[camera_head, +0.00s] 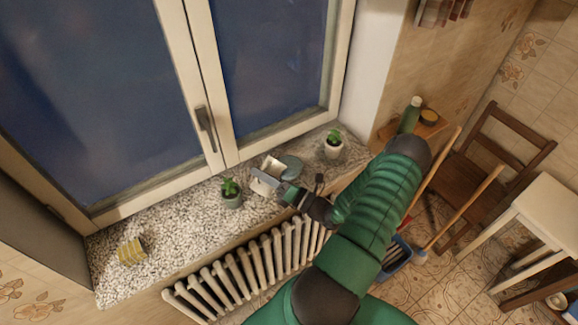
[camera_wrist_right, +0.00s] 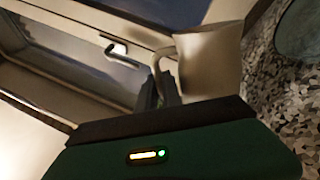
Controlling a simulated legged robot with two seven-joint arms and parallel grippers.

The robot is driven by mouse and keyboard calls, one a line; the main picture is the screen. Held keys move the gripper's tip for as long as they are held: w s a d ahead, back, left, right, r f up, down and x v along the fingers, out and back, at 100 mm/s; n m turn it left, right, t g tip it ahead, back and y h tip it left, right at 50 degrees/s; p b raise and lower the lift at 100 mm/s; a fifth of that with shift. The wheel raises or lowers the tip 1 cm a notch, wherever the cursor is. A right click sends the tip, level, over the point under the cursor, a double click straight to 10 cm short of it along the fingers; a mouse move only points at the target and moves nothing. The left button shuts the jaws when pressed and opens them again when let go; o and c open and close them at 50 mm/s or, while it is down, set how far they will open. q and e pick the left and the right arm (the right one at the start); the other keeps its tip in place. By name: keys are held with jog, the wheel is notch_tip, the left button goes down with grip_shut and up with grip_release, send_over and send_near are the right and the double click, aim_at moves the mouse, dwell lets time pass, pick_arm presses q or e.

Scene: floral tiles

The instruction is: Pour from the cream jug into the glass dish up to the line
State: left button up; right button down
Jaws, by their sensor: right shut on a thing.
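The cream jug (camera_head: 271,168) is a small pale vessel above the speckled window sill, partly hidden by my gripper in the head view. It shows larger in the right wrist view (camera_wrist_right: 212,62), with its curved handle toward me. My right gripper (camera_head: 268,181) is shut on the jug's handle, its dark fingers also showing in the wrist view (camera_wrist_right: 160,90). The glass dish (camera_head: 292,164) is round and blue-green, just right of the jug. Part of it shows at the wrist view's upper right (camera_wrist_right: 299,32). Its line and the jug's contents cannot be made out. My left gripper is out of view.
A potted plant (camera_head: 231,194) stands close left of the jug, and another (camera_head: 333,145) stands right of the dish. A yellow striped item (camera_head: 131,251) lies at the sill's left. The window (camera_head: 205,130) is behind; a radiator (camera_head: 250,263) is below.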

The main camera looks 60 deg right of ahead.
jog(key=shift+r, duration=0.1)
jog(key=shift+s+a+r+p, duration=0.1)
jog(key=shift+p, duration=0.35)
dwell(0.4)
